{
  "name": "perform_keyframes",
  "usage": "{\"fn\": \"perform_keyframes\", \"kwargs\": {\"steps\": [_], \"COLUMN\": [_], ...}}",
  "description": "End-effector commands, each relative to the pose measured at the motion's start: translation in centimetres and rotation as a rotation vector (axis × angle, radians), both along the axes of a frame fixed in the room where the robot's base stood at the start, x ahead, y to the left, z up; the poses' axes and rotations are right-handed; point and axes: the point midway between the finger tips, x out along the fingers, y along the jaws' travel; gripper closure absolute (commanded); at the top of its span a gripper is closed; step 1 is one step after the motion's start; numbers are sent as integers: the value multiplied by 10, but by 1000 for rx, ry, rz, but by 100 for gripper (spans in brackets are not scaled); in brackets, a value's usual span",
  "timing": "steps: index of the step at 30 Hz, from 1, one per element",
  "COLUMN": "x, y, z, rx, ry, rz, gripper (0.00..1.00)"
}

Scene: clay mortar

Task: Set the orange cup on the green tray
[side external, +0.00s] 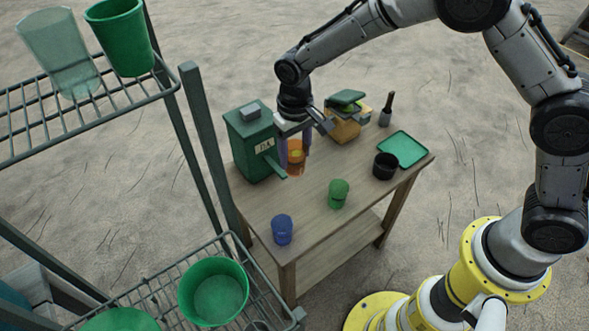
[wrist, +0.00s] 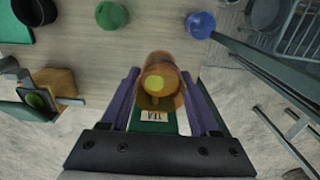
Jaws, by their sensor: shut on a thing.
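The orange cup (side external: 297,168) is translucent and stands upright between the purple fingers of my gripper (side external: 294,155), beside the green dispenser box. My gripper is shut on it. In the wrist view the orange cup (wrist: 162,80) sits between the two fingers (wrist: 160,75), with something yellow showing inside it. I cannot tell whether its base touches anything. The green tray (side external: 403,149) lies flat and empty at the right end of the table. Its corner shows at the upper left of the wrist view (wrist: 14,28).
The green box (side external: 252,140) with a label stands close left of my gripper. A yellow box with green lid (side external: 345,122) and a dark bottle (side external: 386,110) stand behind. A black cup (side external: 384,166) stands beside the tray; green (side external: 338,194) and blue (side external: 282,230) cups stand nearer the front.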

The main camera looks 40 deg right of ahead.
Motion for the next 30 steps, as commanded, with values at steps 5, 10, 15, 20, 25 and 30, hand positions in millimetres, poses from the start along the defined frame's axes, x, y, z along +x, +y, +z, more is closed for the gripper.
{"fn": "perform_keyframes", "kwargs": {"steps": [5,10,15,20,25,30], "x": [6,18,29,33,26,8], "y": [-18,-55,-110,-179,-256,-325], "z": [15,15,15,15,15,15], "rx": [-1,0,0,0,0,0], "ry": [2,0,0,0,0,0], "rz": [-41,-122,-242,-389,-552,-704], "gripper": [65,65,65,65,65,65]}}
